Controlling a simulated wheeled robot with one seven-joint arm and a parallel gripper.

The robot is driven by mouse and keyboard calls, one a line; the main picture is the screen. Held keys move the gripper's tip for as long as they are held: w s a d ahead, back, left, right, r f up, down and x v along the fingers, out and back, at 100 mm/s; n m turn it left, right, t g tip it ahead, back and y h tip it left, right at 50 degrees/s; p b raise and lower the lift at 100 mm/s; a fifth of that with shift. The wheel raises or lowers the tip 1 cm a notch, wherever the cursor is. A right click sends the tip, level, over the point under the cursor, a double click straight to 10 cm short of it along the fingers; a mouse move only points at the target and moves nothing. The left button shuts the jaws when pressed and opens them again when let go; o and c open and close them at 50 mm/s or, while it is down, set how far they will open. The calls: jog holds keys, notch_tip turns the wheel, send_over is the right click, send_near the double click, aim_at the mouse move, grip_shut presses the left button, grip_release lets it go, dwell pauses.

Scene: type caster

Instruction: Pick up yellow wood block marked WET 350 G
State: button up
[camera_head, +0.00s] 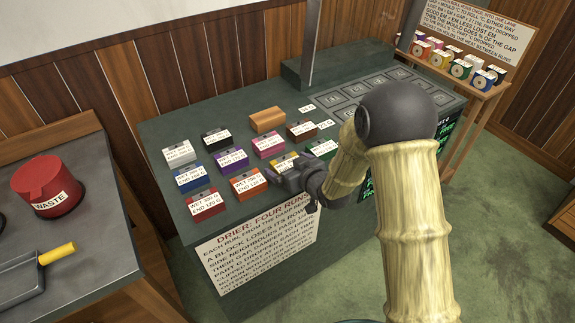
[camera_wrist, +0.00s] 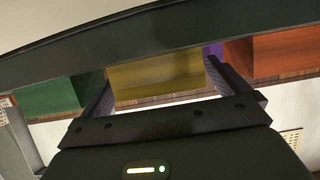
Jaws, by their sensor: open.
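The yellow block (camera_head: 281,158) stands in the front part of the block rows on the dark green bench. Its white label is partly covered by my gripper, and I cannot read its weight marking. My gripper (camera_head: 286,189) is open at the bench's front side, close to this block. In the wrist view, the yellow block (camera_wrist: 155,78) shows between the two spread fingers of my gripper (camera_wrist: 159,76). The fingers are at its left and right sides; I cannot tell whether they touch it.
In the wrist view, a green block (camera_wrist: 58,97) is left of the fingers and an orange block (camera_wrist: 275,55) right. The head view shows the orange block (camera_head: 245,186), purple block (camera_head: 231,160) and pink block (camera_head: 268,144) nearby. A red waste bin (camera_head: 47,185) is at left.

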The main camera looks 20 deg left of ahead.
aim_at(287, 163)
jog(key=shift+w+a+f, duration=0.15)
jog(key=shift+w+a, duration=0.15)
jog(key=c, duration=1.1)
jog(key=shift+o, duration=0.2)
notch_tip(287, 163, up, 10)
jog(key=shift+r, duration=0.1)
